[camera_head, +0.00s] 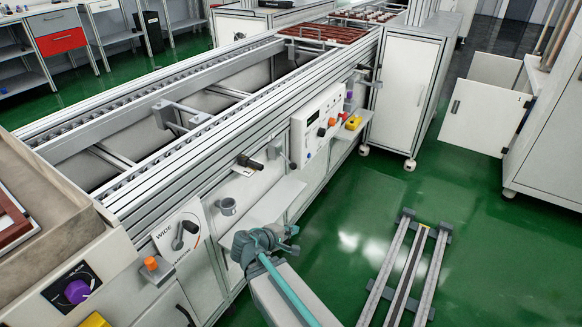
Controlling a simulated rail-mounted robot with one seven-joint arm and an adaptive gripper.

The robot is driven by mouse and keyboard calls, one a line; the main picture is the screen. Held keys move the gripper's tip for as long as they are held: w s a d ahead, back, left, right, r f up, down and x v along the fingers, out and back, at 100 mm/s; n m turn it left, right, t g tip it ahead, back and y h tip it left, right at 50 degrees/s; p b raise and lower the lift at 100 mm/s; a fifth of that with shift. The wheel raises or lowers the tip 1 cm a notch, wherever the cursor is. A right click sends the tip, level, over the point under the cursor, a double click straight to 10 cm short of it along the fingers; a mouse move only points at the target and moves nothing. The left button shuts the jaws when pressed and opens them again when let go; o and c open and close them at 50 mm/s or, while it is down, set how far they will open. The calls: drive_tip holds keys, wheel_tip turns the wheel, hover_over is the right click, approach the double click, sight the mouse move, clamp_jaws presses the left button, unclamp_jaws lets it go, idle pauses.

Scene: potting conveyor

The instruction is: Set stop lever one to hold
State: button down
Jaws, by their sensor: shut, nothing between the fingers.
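A black-handled lever (248,163) on a pale plate sits on the near side of the conveyor (160,165). A second grey and dark lever (285,153) hangs just right of it. Another dark lever (366,70) is farther along the rail, near the tall white cabinet. No number or hold mark is legible, so I cannot tell which is stop lever one. My gripper (288,237) is low in the middle, in front of the conveyor's side panels and apart from these levers. It is shut and empty. The wrist partly hides its fingers.
A control box (318,122) is beyond. Floor rails (400,265) lie right on the open green floor.

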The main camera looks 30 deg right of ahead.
sight(288, 161)
drive_tip(key=w+a+r+n+t+h+p, duration=0.1)
drive_tip(key=w+r+n+t, duration=0.5)
drive_tip(key=r, duration=0.8)
drive_tip(key=shift+w+a+t, duration=0.5)
drive_tip(key=shift+w+a, duration=0.2)
drive_tip(key=shift+w, duration=0.45)
drive_tip(key=r+b+x, duration=0.1)
drive_tip(key=b+x, duration=0.3)
drive_tip(key=x, duration=0.6)
drive_tip(key=shift+f+b, duration=0.35)
drive_tip(key=shift+f, duration=0.15)
drive_tip(key=shift+s+d+r, duration=0.1)
drive_tip(key=shift+d, duration=0.05)
